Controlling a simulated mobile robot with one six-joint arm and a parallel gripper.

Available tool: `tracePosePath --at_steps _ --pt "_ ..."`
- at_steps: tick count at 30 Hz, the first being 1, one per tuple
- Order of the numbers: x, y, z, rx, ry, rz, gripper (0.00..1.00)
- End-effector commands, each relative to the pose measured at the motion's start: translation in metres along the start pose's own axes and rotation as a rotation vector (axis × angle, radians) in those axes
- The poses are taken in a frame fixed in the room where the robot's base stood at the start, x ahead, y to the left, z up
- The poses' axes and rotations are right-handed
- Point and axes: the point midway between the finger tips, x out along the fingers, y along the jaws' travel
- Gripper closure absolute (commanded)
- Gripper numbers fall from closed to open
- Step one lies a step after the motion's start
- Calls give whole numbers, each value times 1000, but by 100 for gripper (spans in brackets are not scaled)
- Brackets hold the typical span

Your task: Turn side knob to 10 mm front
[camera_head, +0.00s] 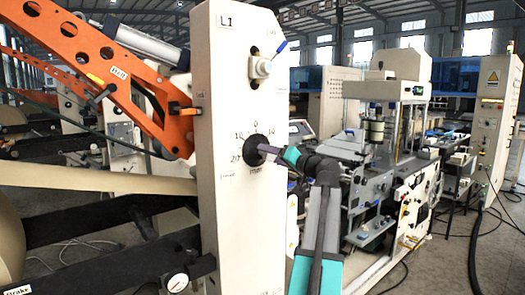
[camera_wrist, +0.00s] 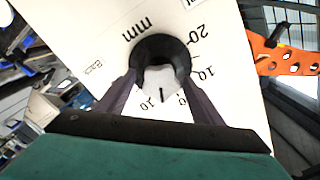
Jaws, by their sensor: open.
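The side knob (camera_head: 248,144) is a round black dial on the front of the white machine column (camera_head: 240,225). Printed marks surround it: 0 on top, 10 on either side, 20 at lower left, mm below. In the wrist view the knob (camera_wrist: 158,47) appears turned over, with "mm", "Back", 20 and 10 around it. My gripper (camera_head: 268,149) reaches it from the right. Its dark fingers (camera_wrist: 160,84) are open, one on each side of the knob's near part.
Above the knob on the same column is a light switch-like fitting (camera_head: 261,67) with a blue lever. An orange arm (camera_head: 120,75) stands to the left, above dark roller bars (camera_head: 100,220). More machinery (camera_head: 390,170) stands at the right, with floor between.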

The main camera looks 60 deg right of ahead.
Motion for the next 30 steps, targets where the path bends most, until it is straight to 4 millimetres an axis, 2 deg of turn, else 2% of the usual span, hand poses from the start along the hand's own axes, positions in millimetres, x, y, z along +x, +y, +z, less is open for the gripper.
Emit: tracePosePath --at_steps 3,10,15,24,26,30 --pt "19 -2 -2 0 -2 -2 39" --pt "45 -1 -1 0 -2 -1 39" --pt "53 -1 0 0 -1 -2 39" --pt "54 -1 1 -1 -1 -2 39" --pt "54 -1 1 -1 -1 -2 48" --pt "54 -1 1 -1 -2 -2 71"
